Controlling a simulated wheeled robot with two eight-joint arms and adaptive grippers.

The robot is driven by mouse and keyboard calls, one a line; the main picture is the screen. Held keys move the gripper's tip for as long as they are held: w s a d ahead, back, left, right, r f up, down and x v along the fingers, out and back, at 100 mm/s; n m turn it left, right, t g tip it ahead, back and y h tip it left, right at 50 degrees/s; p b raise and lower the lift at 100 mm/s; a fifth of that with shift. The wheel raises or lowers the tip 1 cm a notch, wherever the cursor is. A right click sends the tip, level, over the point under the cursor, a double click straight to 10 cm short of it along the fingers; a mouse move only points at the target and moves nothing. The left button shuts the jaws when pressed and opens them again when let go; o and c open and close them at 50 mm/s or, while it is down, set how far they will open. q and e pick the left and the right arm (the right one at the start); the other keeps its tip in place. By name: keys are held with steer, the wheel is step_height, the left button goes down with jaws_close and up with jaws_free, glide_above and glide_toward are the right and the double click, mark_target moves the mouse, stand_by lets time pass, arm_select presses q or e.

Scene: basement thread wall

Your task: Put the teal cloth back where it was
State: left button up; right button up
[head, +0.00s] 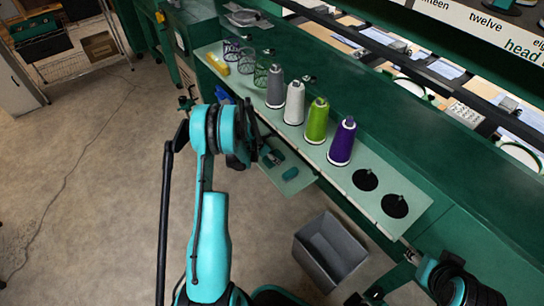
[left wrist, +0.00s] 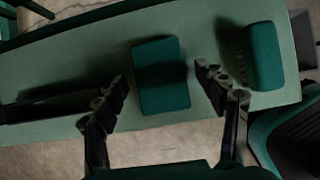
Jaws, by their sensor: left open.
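The teal cloth (left wrist: 163,95) looks like a folded, flat rectangle on a pale green board (left wrist: 215,100) in the left wrist view. My left gripper (left wrist: 161,76) is open, with one finger on each side of the cloth and gaps visible on both sides. Whether the fingertips reach down to its height is unclear. In the head view my left gripper (head: 266,151) is over the lower green board (head: 296,187), and it partly hides the cloth there. My right gripper (head: 372,296) is at the bottom right edge, partly cut off.
A teal block with dark bristles, like a brush (left wrist: 264,57), lies right of the cloth. Above the board, a ledge holds grey (head: 275,88), white (head: 294,103), green (head: 317,122) and purple (head: 342,142) thread cones. A grey bin (head: 330,252) stands on the floor.

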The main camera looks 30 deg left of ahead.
arm_select(q)
steer(key=p+v, duration=0.2)
steer(key=v, duration=0.4)
steer(key=shift+r, duration=0.1)
steer(key=shift+s+a+r+p, duration=0.1)
steer(key=shift+s+r+p, duration=0.25)
steer(key=shift+r, duration=0.1)
